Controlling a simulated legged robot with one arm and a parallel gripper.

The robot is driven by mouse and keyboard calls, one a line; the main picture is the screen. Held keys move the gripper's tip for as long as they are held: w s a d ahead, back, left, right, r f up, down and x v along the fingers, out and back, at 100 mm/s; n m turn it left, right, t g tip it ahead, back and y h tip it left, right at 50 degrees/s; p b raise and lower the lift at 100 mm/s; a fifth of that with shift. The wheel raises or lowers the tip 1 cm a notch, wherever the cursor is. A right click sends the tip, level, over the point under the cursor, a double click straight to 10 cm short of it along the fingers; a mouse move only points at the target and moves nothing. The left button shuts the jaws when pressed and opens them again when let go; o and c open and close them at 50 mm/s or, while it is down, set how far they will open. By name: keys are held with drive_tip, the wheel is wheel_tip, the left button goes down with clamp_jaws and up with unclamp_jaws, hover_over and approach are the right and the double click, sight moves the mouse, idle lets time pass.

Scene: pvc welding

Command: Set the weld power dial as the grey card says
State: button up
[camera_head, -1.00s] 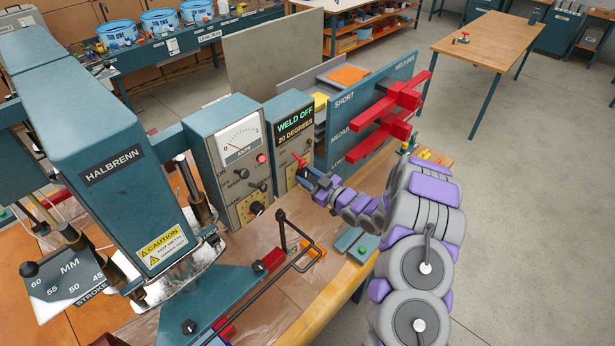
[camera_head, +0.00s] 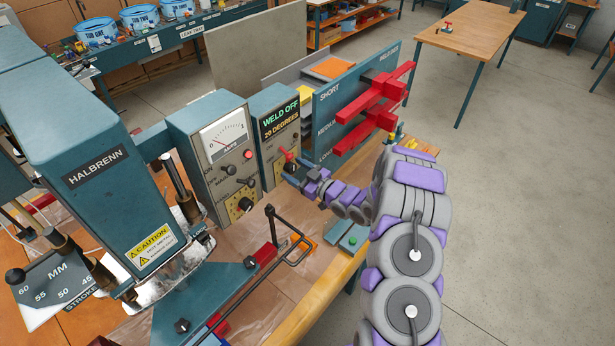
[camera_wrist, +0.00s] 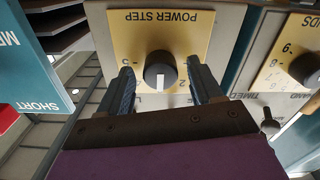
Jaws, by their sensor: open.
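The power dial (camera_wrist: 161,72) is a black round knob with a white mark, on a yellow plate lettered POWER STEP. The plate appears upside down in the wrist view, and the mark points to the picture's bottom. My gripper (camera_wrist: 162,68) is open, with one finger on each side of the knob; whether they touch it I cannot tell. In the head view my gripper (camera_head: 287,173) is at the front of the teal-sided control box (camera_head: 280,125), whose display reads WELD OFF. My gripper hides the dial there. I cannot make out a grey card.
A second box with an AMPS meter (camera_head: 224,134) stands left of it. The teal SHORT/MEDIUM/LONG board with red arms (camera_head: 375,105) stands close on the right. The HALBRENN press (camera_head: 95,170) and a thin black bar frame (camera_head: 272,228) are in front.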

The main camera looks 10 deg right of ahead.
drive_tip(key=v, duration=1.7)
drive_tip(key=shift+d+b, duration=0.15)
drive_tip(key=shift+b, duration=0.3)
drive_tip(key=w+d+m+g+h+b, duration=0.1)
drive_tip(key=w+d+g+h+b, duration=0.2)
drive_tip(key=d+h, duration=0.35)
drive_tip(key=s+r+m+g+h+b, duration=0.3)
drive_tip(key=s+r+m+g+h, duration=0.1)
drive_tip(key=s+h, duration=0.3)
drive_tip(key=s+a+m+g+y+b, duration=0.1)
drive_tip(key=s+a+g, duration=0.2)
drive_tip(key=s, duration=0.8)
drive_tip(key=s+a+r+m+g+y+b, duration=0.1)
drive_tip(key=s+a+m+g+b, duration=0.1)
drive_tip(key=s+a, duration=0.6)
drive_tip(key=s+a+r+m+g+y+b, duration=0.1)
drive_tip(key=s+a+g, duration=0.3)
drive_tip(key=s, duration=1.1)
drive_tip(key=shift+s+a+r+b, duration=0.2)
drive_tip(key=shift+a+b, duration=0.15)
drive_tip(key=shift+a, duration=0.8)
